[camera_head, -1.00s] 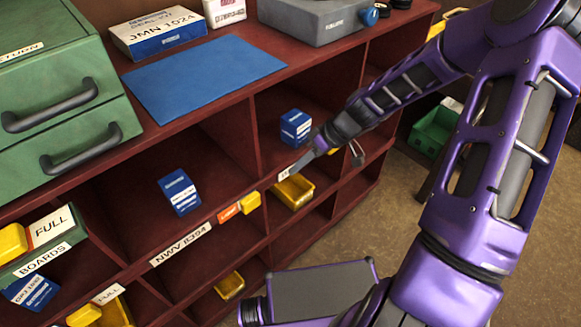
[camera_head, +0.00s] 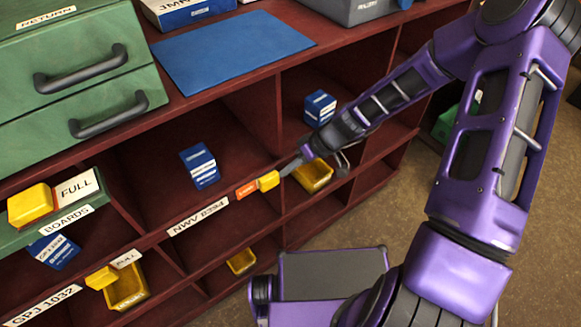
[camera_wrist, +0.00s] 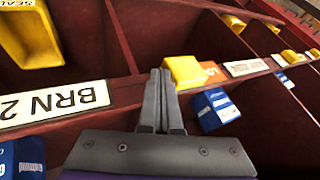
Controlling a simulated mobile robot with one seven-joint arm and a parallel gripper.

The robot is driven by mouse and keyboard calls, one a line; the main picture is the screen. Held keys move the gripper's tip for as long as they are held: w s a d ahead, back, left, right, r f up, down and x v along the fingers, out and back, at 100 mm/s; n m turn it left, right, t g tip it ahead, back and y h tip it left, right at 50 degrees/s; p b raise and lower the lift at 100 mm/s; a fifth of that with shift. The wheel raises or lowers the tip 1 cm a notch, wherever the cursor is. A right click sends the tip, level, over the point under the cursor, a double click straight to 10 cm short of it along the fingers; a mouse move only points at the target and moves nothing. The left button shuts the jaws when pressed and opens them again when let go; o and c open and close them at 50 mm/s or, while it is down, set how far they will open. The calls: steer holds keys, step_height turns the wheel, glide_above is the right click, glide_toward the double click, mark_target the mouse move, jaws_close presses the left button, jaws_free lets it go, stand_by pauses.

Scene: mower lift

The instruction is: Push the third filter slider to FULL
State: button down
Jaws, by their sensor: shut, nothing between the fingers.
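A yellow slider block (camera_head: 268,180) sits on the shelf's front edge, right of an orange label (camera_head: 246,189) whose lettering I cannot read. No FULL label shows beside it. My gripper (camera_head: 288,168) is shut and empty, its tip close to the block's right side. In the wrist view, the shut fingers (camera_wrist: 160,98) are just left of the yellow block (camera_wrist: 184,72), with the orange label (camera_wrist: 212,72) beyond it. I cannot tell whether they touch. Two other yellow sliders, at left (camera_head: 30,204) and lower left (camera_head: 101,278), each have a FULL label on their right.
The dark red shelf unit (camera_head: 225,226) holds blue boxes (camera_head: 199,165) and yellow bins (camera_head: 313,176). A white label, BRN 2 (camera_wrist: 55,103), is on the edge by the fingers. Green drawers (camera_head: 70,65) stand on top at left. Open floor (camera_head: 425,225) lies at right.

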mark_target(263, 185)
steer(key=s+a, duration=0.1)
steer(key=a, duration=0.1)
steer(key=s+a+b, duration=0.2)
steer(key=s+a, duration=0.1)
steer(key=shift+a+f, duration=0.1)
steer(key=shift+a, duration=0.4)
steer(key=shift+s, duration=0.1)
